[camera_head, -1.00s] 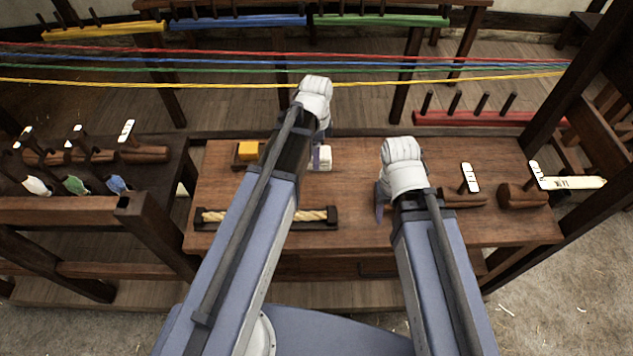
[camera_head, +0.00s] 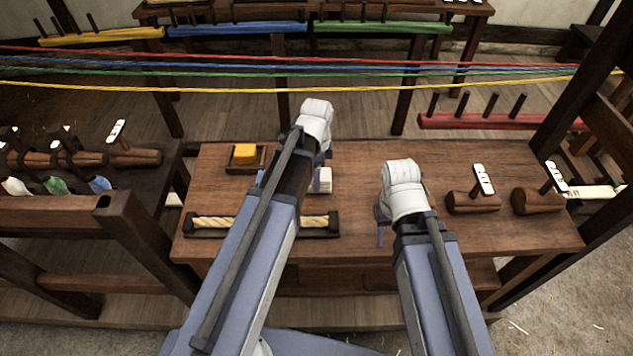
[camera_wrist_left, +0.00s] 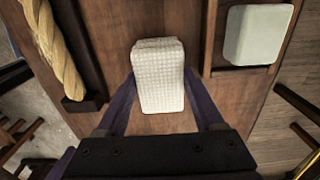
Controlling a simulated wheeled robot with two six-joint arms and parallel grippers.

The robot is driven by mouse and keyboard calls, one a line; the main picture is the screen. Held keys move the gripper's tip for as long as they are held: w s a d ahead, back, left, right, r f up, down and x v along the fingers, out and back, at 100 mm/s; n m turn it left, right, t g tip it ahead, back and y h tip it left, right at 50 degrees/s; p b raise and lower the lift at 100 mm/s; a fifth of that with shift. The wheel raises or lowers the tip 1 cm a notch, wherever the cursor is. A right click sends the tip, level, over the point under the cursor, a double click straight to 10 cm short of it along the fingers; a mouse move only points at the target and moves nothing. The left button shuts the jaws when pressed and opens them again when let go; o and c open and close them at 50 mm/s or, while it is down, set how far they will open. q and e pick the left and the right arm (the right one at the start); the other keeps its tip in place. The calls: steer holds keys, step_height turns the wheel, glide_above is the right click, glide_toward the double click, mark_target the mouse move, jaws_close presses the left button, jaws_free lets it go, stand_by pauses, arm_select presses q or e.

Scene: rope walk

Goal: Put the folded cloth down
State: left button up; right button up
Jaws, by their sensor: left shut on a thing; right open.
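The folded cloth (camera_head: 325,180) is white, with a waffle texture in the left wrist view (camera_wrist_left: 159,75). My left gripper (camera_head: 316,184) is shut on it, with one finger on each side in the left wrist view (camera_wrist_left: 160,95). The cloth is over the bench top (camera_head: 360,165), near its middle; whether it touches the wood I cannot tell. My left arm hides part of the gripper. My right gripper (camera_head: 380,232) is open and empty over the bench's front part, mostly hidden by its own wrist.
A rope piece lies in a dark holder (camera_head: 190,231) at the bench's front left. A yellow block (camera_head: 245,153) sits in a small tray behind it. Wooden mallets (camera_head: 472,202) stand at the right. Coloured strands (camera_head: 470,82) cross behind. Bench between the grippers is clear.

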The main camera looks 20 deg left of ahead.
arm_select(q)
steer(key=shift+f, duration=0.6)
arm_select(e)
steer(key=shift+f, duration=0.6)
arm_select(q)
steer(key=shift+r, duration=0.15)
arm_select(e)
steer(key=shift+r, duration=0.1)
arm_select(q)
steer(key=o, duration=1.2)
step_height(320, 180, up, 12)
steer(key=p, duration=1.2)
steer(key=shift+s+d+r+n+y, duration=0.1)
steer(key=shift+s+d+n+y, duration=0.1)
steer(key=shift+s+d+n, duration=1.9)
steer(key=shift+s+d+f+n+y, duration=0.1)
steer(key=shift+s+d+n+y, duration=0.1)
steer(key=shift+s+d+n, duration=1.9)
steer(key=shift+s+d+r+n+y, duration=0.15)
steer(key=shift+s+d+n, duration=1.05)
steer(key=shift+s, duration=1.75)
arm_select(e)
step_height(320, 180, up, 12)
